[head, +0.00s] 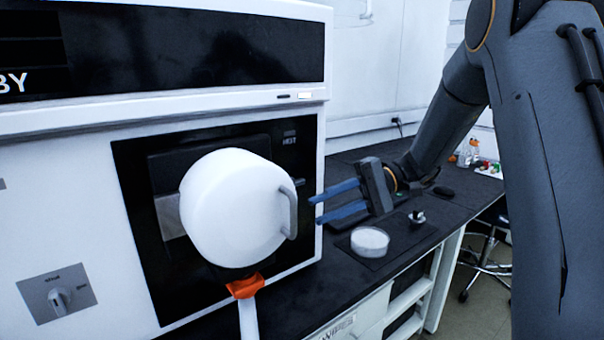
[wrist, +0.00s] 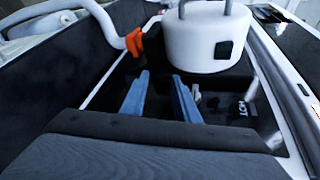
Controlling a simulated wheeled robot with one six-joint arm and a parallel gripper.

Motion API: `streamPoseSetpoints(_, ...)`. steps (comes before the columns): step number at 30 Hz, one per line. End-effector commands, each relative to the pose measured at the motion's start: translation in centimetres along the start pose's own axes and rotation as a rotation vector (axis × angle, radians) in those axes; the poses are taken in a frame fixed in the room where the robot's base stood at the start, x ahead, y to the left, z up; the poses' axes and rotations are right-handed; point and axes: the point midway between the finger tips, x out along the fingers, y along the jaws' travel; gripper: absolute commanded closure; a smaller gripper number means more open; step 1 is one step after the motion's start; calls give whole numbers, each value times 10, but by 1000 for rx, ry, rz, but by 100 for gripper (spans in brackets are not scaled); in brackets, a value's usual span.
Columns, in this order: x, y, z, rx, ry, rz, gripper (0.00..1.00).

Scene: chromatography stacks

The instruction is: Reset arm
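My gripper (head: 312,210) is at the right of the white round vessel (head: 232,205) in the head view. Its two blue fingers point left toward the vessel and stand apart with nothing visible between them. In the wrist view the blue fingers (wrist: 158,95) are also spread, with the white vessel (wrist: 208,40) beyond them. A gap appears to lie between the fingertips and the vessel's grey handle (head: 289,208). My dark arm comes down from the upper right of the head view.
The instrument (head: 75,175) with a black panel fills the left. An orange clamp (head: 245,286) and white tube sit below the vessel. A white round dish (head: 369,241) and a small metal part (head: 417,217) are on the dark bench (head: 300,300). Small bottles (head: 468,152) stand farther back.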

Motion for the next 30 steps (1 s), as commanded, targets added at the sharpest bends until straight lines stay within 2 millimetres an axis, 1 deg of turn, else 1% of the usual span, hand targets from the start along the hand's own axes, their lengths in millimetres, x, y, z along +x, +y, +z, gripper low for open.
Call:
streamPoseSetpoints(1,15,13,22,58,-3,113,72)
streamPoseSetpoints(2,21,26,34,95,-1,188,72)
streamPoseSetpoints(3,28,42,51,138,5,290,72)
streamPoseSetpoints(5,33,68,77,188,23,443,72)
streamPoseSetpoints(6,33,85,95,212,39,543,72)
streamPoseSetpoints(9,26,123,135,231,95,780,72)
streamPoseSetpoints(12,12,151,166,199,165,978,72)
streamPoseSetpoints(13,8,157,174,183,185,1026,72)
streamPoseSetpoints(15,0,167,186,139,232,1117,72)
streamPoseSetpoints(18,-8,176,197,80,280,1198,72)
streamPoseSetpoints(22,-14,180,202,35,314,1243,72)
streamPoseSetpoints(30,-14,182,202,28,319,1249,72)
